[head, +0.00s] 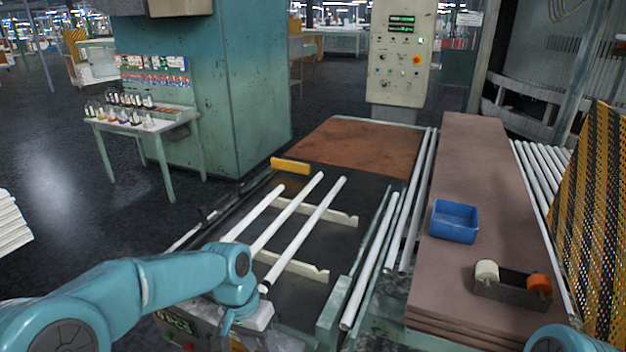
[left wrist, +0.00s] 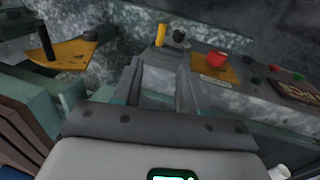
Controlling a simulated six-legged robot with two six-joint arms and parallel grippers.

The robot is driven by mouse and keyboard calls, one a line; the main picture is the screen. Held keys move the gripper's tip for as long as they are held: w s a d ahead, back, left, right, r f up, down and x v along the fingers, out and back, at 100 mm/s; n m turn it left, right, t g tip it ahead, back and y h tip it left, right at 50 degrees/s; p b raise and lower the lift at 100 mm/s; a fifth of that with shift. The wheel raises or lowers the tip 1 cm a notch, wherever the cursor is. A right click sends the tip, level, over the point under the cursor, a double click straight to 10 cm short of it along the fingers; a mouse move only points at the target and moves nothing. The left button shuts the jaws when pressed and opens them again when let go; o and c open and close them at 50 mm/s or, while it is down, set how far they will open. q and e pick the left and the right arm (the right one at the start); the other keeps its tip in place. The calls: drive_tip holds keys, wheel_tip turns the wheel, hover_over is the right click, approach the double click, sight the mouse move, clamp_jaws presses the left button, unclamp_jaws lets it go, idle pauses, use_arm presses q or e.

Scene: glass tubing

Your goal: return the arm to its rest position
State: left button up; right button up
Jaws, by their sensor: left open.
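My left arm (head: 150,284) is teal and reaches in from the left in the head view, bent downward at the wrist over the near end of the tube bed. The left gripper is mostly hidden by my wrist there. In the left wrist view, the left gripper (left wrist: 160,84) has its two grey fingers apart with nothing between them. It faces a worn metal control panel with a red button (left wrist: 217,59) and a yellow lever (left wrist: 161,35). I cannot tell whether it touches the panel. Of my right arm only a teal part (head: 565,340) shows at the lower right; its gripper is out of view.
White glass tubes (head: 305,235) lie on notched rails (head: 340,217) just beyond my left wrist. A brown bench (head: 462,160) on the right carries a blue bin (head: 454,222) and a tape dispenser (head: 512,288). A yellow-black mesh guard (head: 602,200) stands far right. Floor at left is open.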

use_arm(q)
drive_tip(key=s+d+f+n+h, duration=0.1)
drive_tip(key=s+f+n, duration=0.1)
drive_tip(key=s+f, duration=0.6)
drive_tip(key=s+f+n+h, duration=0.1)
drive_tip(key=s+f, duration=0.2)
drive_tip(key=f, duration=0.9)
drive_tip(key=s+f+n+t, duration=0.1)
drive_tip(key=s+f, duration=0.3)
drive_tip(key=s, duration=0.5)
drive_tip(key=shift+s+n, duration=0.35)
drive_tip(key=shift+n, duration=0.55)
drive_tip(key=shift+d, duration=0.1)
